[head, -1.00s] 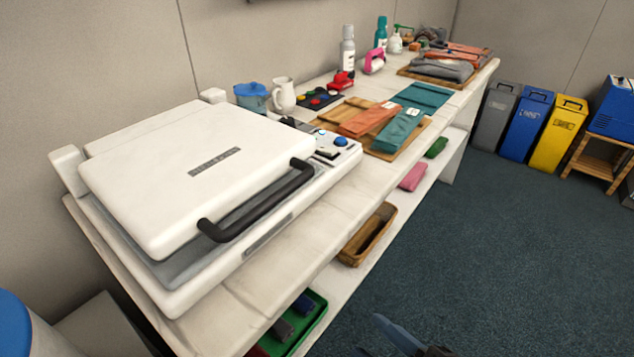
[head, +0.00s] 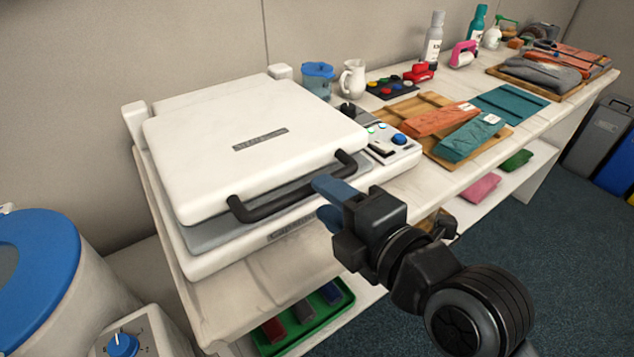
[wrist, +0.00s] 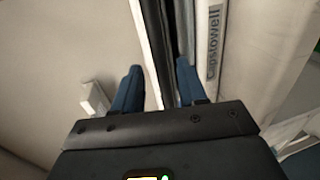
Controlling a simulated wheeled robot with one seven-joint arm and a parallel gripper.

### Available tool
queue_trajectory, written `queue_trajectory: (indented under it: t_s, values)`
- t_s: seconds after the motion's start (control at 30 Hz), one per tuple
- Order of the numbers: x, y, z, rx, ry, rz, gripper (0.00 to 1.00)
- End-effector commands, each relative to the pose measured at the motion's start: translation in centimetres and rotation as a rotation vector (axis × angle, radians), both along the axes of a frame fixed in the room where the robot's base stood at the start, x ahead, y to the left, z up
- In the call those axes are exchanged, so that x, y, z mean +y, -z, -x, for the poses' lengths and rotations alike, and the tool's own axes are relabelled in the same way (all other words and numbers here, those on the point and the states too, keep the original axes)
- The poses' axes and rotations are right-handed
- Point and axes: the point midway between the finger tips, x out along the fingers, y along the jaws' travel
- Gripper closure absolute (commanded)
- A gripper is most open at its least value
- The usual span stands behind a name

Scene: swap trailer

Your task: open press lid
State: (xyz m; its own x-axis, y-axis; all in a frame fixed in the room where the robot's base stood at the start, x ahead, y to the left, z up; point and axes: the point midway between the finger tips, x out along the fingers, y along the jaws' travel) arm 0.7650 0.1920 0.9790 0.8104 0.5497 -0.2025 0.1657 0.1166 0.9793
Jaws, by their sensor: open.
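The press (head: 205,265) stands on the left end of the white workbench. Its white lid (head: 200,170) is down. A black bar handle (head: 285,200) runs along the lid's front edge. My gripper (head: 321,200) is open and empty, with blue fingers, just in front of the handle's right part. In the wrist view, a dark bar (wrist: 153,35), which looks like the handle, runs between the finger directions of my gripper (wrist: 158,66). I cannot tell whether the fingers touch or straddle it. The press's front label (wrist: 212,45) shows to the right.
A control panel (head: 393,143) sits at the press's right. Wooden boards with folded cloths (head: 445,125) lie farther right. A blue-topped drum (head: 45,250) stands at the lower left. A green tray (head: 335,305) sits on the lower shelf. Open carpet lies in front.

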Motion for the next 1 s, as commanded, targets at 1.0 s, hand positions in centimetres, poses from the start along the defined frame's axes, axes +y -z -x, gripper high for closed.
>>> queue_trajectory:
  t_s: [1.0]
  values:
    - [2.7,1.0,-4.0,-0.001,0.002,-0.002,0.88]
